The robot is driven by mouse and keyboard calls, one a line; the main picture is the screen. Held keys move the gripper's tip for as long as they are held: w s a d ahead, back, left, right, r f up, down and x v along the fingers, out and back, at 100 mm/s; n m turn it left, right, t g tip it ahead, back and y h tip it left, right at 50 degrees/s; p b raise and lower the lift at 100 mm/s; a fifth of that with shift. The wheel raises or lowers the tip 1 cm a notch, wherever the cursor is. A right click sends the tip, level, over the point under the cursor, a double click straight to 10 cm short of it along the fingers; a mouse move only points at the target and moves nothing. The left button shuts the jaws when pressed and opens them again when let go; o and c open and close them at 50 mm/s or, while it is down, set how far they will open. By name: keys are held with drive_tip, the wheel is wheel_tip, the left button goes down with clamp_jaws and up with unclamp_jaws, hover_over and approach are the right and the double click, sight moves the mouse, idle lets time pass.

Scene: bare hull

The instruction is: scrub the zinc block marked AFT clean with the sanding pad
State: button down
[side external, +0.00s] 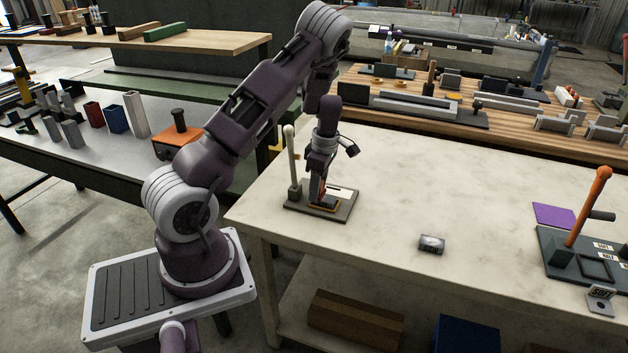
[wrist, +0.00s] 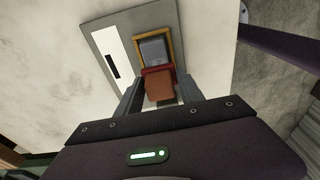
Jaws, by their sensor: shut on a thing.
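My gripper (wrist: 160,92) is shut on a reddish-brown block-shaped pad (wrist: 159,86), which looks like the sanding pad. In the side view my gripper (side external: 319,200) points down over a grey plate (side external: 340,213) near the left end of the pale table. On this plate a yellow frame (wrist: 170,35) surrounds a grey block (wrist: 153,50). The pad overlaps the near part of this block in the wrist view; I cannot tell whether they touch. No AFT marking is readable on it. Another small grey block (side external: 432,244) with a pale top patch lies alone on the table.
A pale post (side external: 291,160) stands on the plate's left side, close to my gripper. A white strip with a black bar (wrist: 108,50) lies beside the frame. At the right are a dark fixture with an orange lever (side external: 588,207) and a purple sheet (side external: 554,215). The table's middle is mostly clear.

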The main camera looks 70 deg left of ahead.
drive_tip(key=shift+w+d+f, duration=0.1)
drive_tip(key=shift+w+d, duration=0.85)
drive_tip(key=shift+s+a, duration=1.4)
drive_tip(key=shift+r, duration=4.1)
